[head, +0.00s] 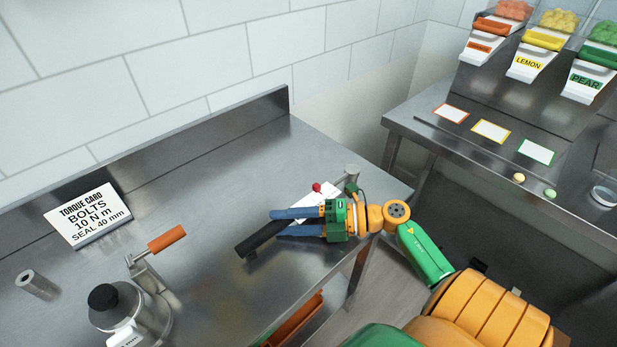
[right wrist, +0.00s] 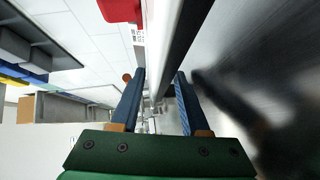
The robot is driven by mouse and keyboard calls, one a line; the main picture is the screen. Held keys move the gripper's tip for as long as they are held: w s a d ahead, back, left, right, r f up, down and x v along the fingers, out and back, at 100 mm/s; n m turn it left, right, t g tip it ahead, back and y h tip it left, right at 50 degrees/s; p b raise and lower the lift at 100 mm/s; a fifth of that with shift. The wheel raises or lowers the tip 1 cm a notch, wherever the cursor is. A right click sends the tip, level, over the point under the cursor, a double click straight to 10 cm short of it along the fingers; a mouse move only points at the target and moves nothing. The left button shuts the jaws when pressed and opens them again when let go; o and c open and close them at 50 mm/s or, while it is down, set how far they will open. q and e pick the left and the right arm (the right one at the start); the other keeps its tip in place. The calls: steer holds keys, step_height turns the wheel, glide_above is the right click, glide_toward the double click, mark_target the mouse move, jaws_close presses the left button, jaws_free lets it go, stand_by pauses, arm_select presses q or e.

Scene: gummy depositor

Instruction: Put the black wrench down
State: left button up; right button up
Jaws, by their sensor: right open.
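The black wrench (head: 258,240) lies on or just above the steel bench, near its right front edge. Its dark end sticks out past my fingertips to the lower left. My right gripper (head: 274,222) is open, with one blue finger on each side of the wrench. In the right wrist view the wrench (right wrist: 187,35) runs as a long black and silver bar between the parted fingertips (right wrist: 160,75). Whether it touches a finger or rests fully on the bench, I cannot tell. My left gripper is not in view.
A torque card (head: 88,214) stands at the back left of the bench (head: 200,210). A metal device with an orange handle (head: 167,238) is at the front left. A small red knob (head: 316,187) is beside my right gripper. A depositor stand with labelled chutes (head: 527,63) is at the right.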

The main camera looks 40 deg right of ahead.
steer(key=shift+r, duration=0.2)
steer(key=b+v, duration=0.1)
steer(key=v, duration=0.4)
steer(key=b+v, duration=0.2)
steer(key=v, duration=0.4)
steer(key=shift+s+d+f, duration=0.2)
steer(key=shift+s, duration=0.05)
steer(key=shift+s+d+r, duration=0.15)
